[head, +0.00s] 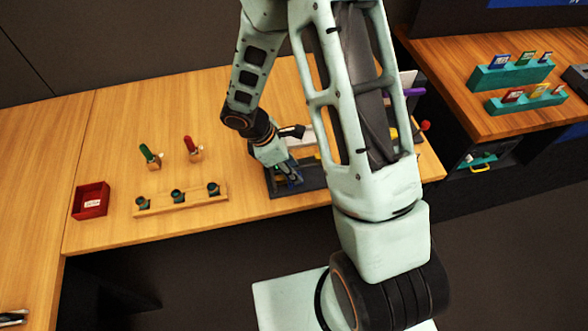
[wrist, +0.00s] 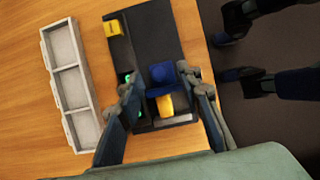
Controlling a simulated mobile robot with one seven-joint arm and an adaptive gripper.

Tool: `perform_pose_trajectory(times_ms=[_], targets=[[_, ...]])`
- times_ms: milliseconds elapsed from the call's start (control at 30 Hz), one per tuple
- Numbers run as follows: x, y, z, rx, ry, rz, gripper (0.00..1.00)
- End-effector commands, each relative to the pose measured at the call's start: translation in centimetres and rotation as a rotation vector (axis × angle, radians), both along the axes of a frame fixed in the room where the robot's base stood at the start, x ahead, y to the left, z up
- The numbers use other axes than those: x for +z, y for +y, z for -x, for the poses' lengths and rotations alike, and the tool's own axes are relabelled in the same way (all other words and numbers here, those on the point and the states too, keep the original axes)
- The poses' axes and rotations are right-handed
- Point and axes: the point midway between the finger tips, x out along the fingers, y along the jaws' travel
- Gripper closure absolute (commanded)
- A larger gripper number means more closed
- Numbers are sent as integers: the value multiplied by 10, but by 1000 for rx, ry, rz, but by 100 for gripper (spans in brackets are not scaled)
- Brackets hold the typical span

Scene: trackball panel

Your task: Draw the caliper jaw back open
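A dark base panel (wrist: 149,45) lies on the wooden table in the wrist view. A yellow block (wrist: 113,27) sits at its upper left corner. Lower down is a blue knob (wrist: 162,73) beside a yellow piece (wrist: 166,104); I take these for the caliper jaw but cannot be sure. Small green parts show near my left finger. My gripper (wrist: 165,88) is open, with one finger on each side of the blue and yellow parts; I cannot tell whether either finger touches. In the head view my gripper (head: 291,174) is low over the dark panel (head: 282,191), partly hiding it.
A grey three-part tray (wrist: 70,86) lies left of the panel in the wrist view. In the head view a red box (head: 91,201), a wooden rack (head: 161,205) with dark cups, and green and red tools stand to the left. The table's front edge is close to the panel.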

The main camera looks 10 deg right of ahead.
Motion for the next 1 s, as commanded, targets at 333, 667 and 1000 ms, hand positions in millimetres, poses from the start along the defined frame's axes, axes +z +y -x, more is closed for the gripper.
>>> perform_pose_trajectory(times_ms=[333, 667, 1000], targets=[[-12, -5, 0, 0, -1, 0, 67], [-11, -5, 0, 0, -1, 0, 93], [-11, -5, 0, 0, -1, 0, 100]])
